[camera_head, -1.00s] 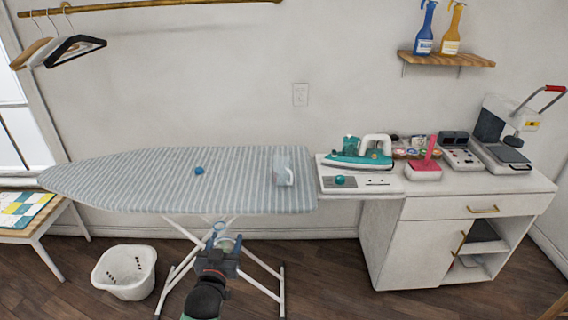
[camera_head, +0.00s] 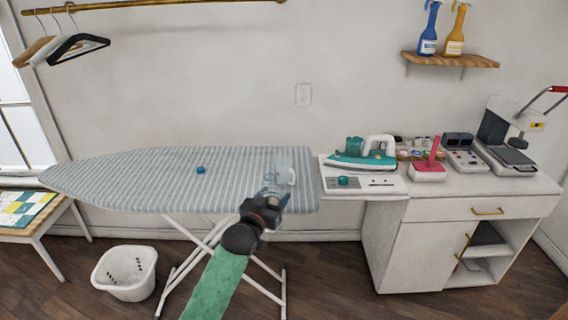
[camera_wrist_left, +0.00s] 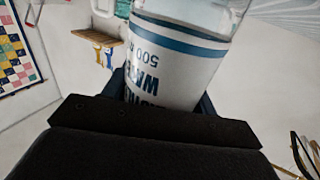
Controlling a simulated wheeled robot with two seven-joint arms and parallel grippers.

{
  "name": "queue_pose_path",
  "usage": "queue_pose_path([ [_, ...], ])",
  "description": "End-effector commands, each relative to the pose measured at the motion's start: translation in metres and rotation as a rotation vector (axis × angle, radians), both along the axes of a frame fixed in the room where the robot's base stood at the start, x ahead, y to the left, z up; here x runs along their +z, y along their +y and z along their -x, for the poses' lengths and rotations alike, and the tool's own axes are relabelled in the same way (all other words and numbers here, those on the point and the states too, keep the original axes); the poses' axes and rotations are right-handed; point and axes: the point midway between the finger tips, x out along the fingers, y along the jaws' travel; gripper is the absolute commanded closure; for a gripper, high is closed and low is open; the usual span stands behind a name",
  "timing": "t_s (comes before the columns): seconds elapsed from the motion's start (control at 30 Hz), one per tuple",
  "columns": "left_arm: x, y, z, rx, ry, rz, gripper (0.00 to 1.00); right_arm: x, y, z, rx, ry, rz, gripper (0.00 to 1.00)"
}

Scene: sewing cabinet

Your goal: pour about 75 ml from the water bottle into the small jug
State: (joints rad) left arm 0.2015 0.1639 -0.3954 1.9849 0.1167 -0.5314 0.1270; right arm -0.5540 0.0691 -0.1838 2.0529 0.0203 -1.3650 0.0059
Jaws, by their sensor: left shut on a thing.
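My left gripper (camera_head: 268,198) is shut on the water bottle, which fills the left wrist view (camera_wrist_left: 180,60) with a white, blue-banded label and clear plastic beyond it. The label lettering reads upside down there. In the head view the gripper and bottle are at the right part of the ironing board, in front of the small jug (camera_head: 287,177). The clear jug is on the board near its right end and partly overlapped by the bottle. I cannot tell the bottle's exact tilt, its mouth, or any water in the jug. My right gripper is not in view.
A small blue cap-like thing (camera_head: 201,170) lies on the striped ironing board (camera_head: 130,180). The teal iron (camera_head: 362,155) stands on the cabinet top to the right. A white basket (camera_head: 125,273) is on the floor. The board's left half is mostly clear.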

Motion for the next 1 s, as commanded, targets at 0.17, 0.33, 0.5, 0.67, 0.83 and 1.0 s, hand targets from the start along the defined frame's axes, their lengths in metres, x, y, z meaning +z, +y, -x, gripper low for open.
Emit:
queue_pose_path([
  [0.17, 0.013, -0.019, -0.018, -0.05, -0.004, -0.001, 0.76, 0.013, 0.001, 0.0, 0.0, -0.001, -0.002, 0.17],
  [0.33, 0.024, -0.036, -0.034, -0.096, -0.004, -0.001, 0.76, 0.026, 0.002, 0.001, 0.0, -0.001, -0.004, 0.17],
  [0.5, 0.034, -0.052, -0.049, -0.139, -0.004, -0.002, 0.76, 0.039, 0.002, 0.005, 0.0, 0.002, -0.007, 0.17],
  [0.67, 0.044, -0.066, -0.063, -0.178, -0.004, -0.001, 0.76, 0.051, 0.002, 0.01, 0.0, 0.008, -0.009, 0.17],
  [0.83, 0.055, -0.078, -0.079, -0.213, -0.005, -0.002, 0.76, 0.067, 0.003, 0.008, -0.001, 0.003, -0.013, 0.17],
  [1.0, 0.065, -0.088, -0.095, -0.245, -0.004, -0.001, 0.76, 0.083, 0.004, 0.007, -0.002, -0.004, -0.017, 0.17],
])
